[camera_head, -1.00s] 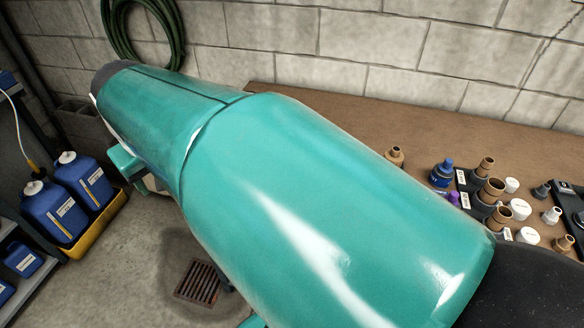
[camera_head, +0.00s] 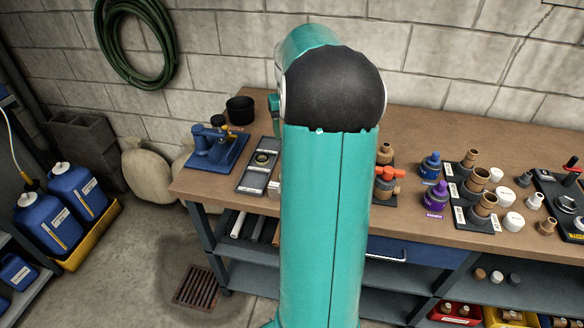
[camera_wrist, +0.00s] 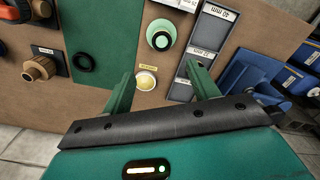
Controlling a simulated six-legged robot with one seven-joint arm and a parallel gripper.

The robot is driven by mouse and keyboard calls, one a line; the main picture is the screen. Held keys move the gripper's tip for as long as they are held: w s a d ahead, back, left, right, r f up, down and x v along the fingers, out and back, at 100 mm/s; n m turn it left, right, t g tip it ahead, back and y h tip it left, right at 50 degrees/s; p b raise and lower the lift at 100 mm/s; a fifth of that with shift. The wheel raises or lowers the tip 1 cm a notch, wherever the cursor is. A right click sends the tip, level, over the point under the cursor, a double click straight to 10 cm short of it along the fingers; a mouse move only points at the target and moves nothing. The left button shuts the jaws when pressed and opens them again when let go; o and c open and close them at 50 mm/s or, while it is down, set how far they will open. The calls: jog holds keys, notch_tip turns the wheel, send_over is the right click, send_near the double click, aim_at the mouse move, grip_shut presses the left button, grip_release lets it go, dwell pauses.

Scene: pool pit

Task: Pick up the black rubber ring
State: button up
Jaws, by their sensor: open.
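In the wrist view my gripper (camera_wrist: 160,70) is open and empty, with two green fingers pointing down at the bench. A pale yellow round piece (camera_wrist: 146,80) with a label shows between the fingers. Just beyond it is a round piece with a dark rim and pale green centre (camera_wrist: 160,40). A grey labelled tray (camera_wrist: 207,50) lies beside the right finger. In the head view that tray (camera_head: 246,186) holds a dark ring-like piece (camera_head: 263,158). My arm hides the gripper in the head view.
A blue vise (camera_head: 214,148) and a black pot (camera_head: 240,110) stand left of my arm on the brown bench (camera_head: 420,115). An orange-handled valve (camera_head: 388,178) and several fittings and bottles crowd the right. A green mat (camera_wrist: 98,50) lies left in the wrist view.

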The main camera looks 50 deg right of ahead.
notch_tip(320, 180, down, 6)
jog(key=shift+w+r, duration=0.15)
jog(key=shift+r, duration=0.05)
jog(key=shift+s+a+f, duration=0.1)
jog(key=shift+a+f, duration=0.1)
jog(key=shift+f, duration=1.15)
jog(key=shift+s+a+f, duration=0.1)
jog(key=shift+a+f, duration=0.1)
jog(key=shift+f, duration=1.15)
jog(key=c, duration=1.1)
jog(key=shift+r, duration=0.1)
jog(key=shift+r, duration=0.45)
notch_tip(320, 180, up, 2)
jog(key=shift+r, duration=0.1)
jog(key=s+a+r, duration=0.4)
jog(key=a+r, duration=0.1)
jog(key=s+a+r, duration=0.4)
jog(key=s+a, duration=0.1)
jog(key=shift+s+a+r, duration=0.2)
jog(key=shift+a+r, duration=0.05)
jog(key=shift+r, duration=0.15)
